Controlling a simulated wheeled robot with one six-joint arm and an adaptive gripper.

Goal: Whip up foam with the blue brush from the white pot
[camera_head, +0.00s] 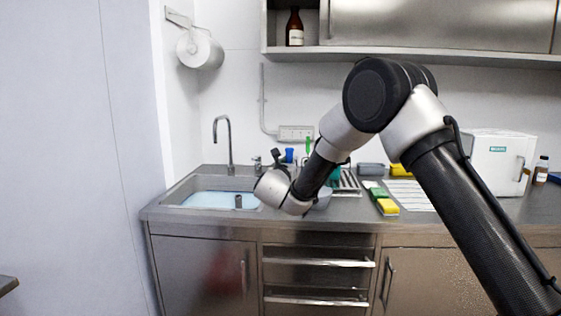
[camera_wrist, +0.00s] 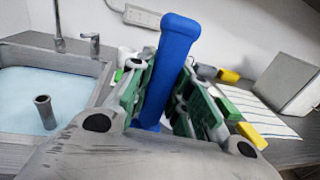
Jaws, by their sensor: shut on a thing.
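The blue brush shows as a thick upright blue handle (camera_wrist: 175,60) in the wrist view. My gripper (camera_wrist: 160,92) is shut on it, with a green-padded finger on each side. The brush's lower end is hidden behind my gripper. In the head view a small blue part (camera_head: 289,155) shows beside my wrist, over the counter just right of the sink. The sink (camera_head: 190,184) holds pale blue liquid, with a dark upright tube (camera_wrist: 44,112) standing in it.
A tap (camera_head: 229,145) rises behind the sink. Green and yellow sponges (camera_head: 388,207) and a striped mat (camera_head: 412,194) lie to the right. A white box-shaped appliance (camera_head: 495,160) stands farther right. A shelf (camera_head: 440,57) hangs above.

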